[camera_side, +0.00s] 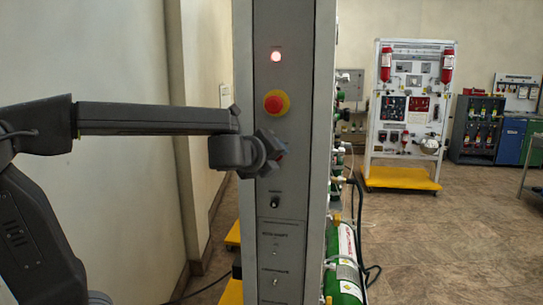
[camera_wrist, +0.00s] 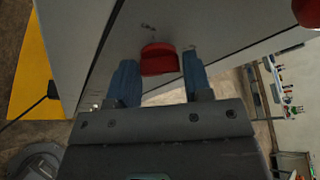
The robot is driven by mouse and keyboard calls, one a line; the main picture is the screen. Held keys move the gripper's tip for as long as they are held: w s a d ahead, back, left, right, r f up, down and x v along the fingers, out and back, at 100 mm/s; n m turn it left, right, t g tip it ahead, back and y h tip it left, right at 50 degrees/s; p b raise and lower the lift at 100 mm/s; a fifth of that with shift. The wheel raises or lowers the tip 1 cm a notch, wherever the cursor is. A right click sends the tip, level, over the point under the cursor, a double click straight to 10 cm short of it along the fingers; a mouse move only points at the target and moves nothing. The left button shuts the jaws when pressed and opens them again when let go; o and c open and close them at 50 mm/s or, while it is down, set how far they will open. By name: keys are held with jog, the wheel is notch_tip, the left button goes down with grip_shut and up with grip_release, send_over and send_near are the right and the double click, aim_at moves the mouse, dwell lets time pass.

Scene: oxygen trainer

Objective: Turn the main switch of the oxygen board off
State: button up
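The oxygen board (camera_side: 318,120) stands upright, with its narrow grey control face towards me. The red main switch (camera_wrist: 159,59) shows in the wrist view between the two blue fingers of my gripper (camera_wrist: 160,72). In the side view my gripper (camera_side: 278,151) is at the board's face, below the emergency button, and mostly hides the switch. The switch's exact angle is hard to tell.
A red lamp (camera_side: 276,57) is lit at the top of the face. A red emergency button (camera_side: 276,102) on a yellow base sits just above my gripper. A small black knob (camera_side: 276,200) is below. Green cylinders (camera_side: 346,262) and hoses are on the board's right side.

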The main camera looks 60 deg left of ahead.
jog(key=c, duration=0.5)
jog(key=shift+n, duration=0.3)
jog(key=shift+f+n+t+y, duration=0.15)
jog(key=shift+n+t+y, duration=0.6)
jog(key=shift+n, duration=2)
jog(key=shift+f+n+t+y, duration=0.25)
jog(key=shift+n+t, duration=0.85)
jog(key=shift+n, duration=1.6)
jog(key=shift+f+n+t+y, duration=0.1)
jog(key=shift+n+t+y, duration=0.65)
jog(key=shift+n, duration=2)
jog(key=shift+h, duration=0.25)
